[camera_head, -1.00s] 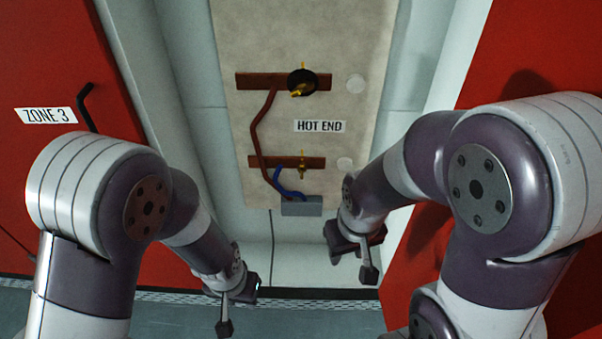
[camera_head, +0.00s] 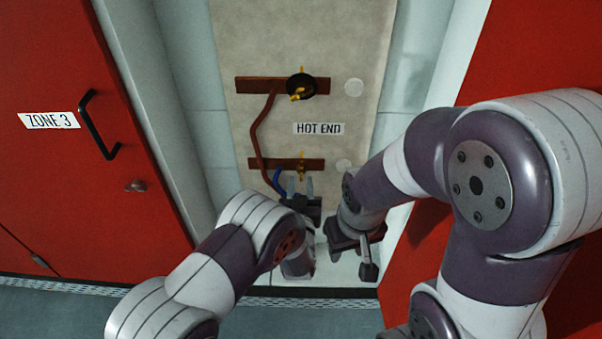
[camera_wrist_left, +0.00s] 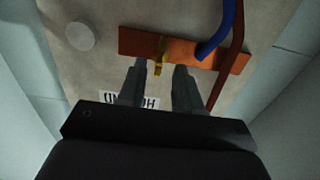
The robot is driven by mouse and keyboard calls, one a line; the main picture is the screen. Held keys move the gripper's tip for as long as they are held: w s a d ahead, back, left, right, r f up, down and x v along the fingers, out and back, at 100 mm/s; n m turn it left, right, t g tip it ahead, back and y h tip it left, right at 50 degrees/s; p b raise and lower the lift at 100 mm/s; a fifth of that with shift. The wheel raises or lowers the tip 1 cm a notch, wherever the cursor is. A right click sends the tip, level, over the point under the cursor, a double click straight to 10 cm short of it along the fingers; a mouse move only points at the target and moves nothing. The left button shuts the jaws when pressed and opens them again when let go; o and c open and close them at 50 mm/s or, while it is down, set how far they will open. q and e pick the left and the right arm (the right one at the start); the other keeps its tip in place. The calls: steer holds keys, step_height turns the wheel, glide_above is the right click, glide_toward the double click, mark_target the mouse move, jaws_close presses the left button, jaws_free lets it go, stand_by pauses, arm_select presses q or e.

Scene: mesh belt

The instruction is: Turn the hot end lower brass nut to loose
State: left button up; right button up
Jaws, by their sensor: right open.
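The lower brass nut (camera_head: 301,168) sits on the lower copper-brown bar (camera_head: 260,163) of the beige panel, below the HOT END label. It also shows in the left wrist view (camera_wrist_left: 160,55). My left gripper (camera_head: 300,185) is just below it, fingers pointing up at the bar. In the left wrist view its two fingers (camera_wrist_left: 160,68) are apart, with the nut lined up in the gap near the tips; I cannot tell whether they touch it. My right gripper (camera_head: 369,258) is open and empty, lower right of the nut.
The upper bar (camera_head: 255,83) carries a black-based brass fitting (camera_head: 301,87). A brown hose (camera_head: 257,130) and a blue hose (camera_head: 277,180) run beside the lower bar. Red doors flank the recess; the left one (camera_head: 120,200) has a black handle (camera_head: 97,125).

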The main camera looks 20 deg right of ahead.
mark_target(301, 175)
arm_select(q)
steer(key=x, duration=0.3)
steer(key=shift+w, duration=0.15)
steer(key=shift+c, duration=0.3)
steer(key=shift+d, duration=0.1)
jaws_close()
